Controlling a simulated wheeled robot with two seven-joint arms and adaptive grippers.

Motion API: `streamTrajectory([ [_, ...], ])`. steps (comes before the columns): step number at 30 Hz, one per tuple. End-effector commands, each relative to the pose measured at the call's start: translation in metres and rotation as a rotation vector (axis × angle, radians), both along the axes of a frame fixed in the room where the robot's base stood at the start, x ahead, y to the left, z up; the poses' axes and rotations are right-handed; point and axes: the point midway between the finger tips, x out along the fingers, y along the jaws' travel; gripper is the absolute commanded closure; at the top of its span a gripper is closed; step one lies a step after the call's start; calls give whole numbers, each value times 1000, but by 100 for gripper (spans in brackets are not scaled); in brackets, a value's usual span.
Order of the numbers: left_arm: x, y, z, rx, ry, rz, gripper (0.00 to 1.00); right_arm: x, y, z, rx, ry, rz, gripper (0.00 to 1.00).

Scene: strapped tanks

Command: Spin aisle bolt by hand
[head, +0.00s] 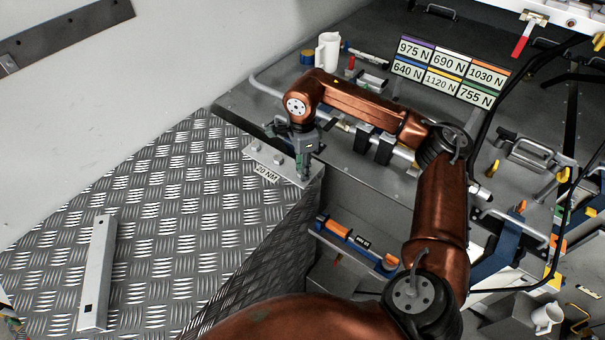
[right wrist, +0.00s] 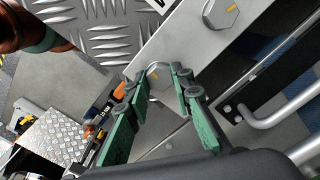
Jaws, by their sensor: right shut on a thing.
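A pale metal plate (head: 258,158) with a "20 NM" label lies along the edge of the checkered floor and carries hex bolts in a row. My right gripper (head: 305,176) reaches down over the bolt at its near right end and mostly hides it in the head view. In the right wrist view, the green fingers of my right gripper (right wrist: 158,86) are shut on this bolt (right wrist: 157,73), one on each side of its hex head. A yellow mark shows on the head. My left gripper is not seen.
A colored force-label board (head: 450,72) stands at the back right. A curved handrail (right wrist: 270,118) passes close to the right gripper. A loose metal bar (head: 98,272) lies on the open checkered floor (head: 165,225).

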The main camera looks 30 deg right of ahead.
Motion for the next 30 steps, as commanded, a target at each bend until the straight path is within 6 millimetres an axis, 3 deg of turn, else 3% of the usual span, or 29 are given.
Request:
streamTrajectory([
  [5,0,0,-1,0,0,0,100,0,0,-1,-1,1,32,100],
  [15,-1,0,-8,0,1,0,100,-1,0,-1,1,3,395,100],
  [25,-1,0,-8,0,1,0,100,-1,0,-1,1,3,423,100],
  [29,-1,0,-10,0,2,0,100,-1,0,-1,0,2,521,100],
  [30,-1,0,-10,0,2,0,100,-1,0,-1,1,3,541,77],
])
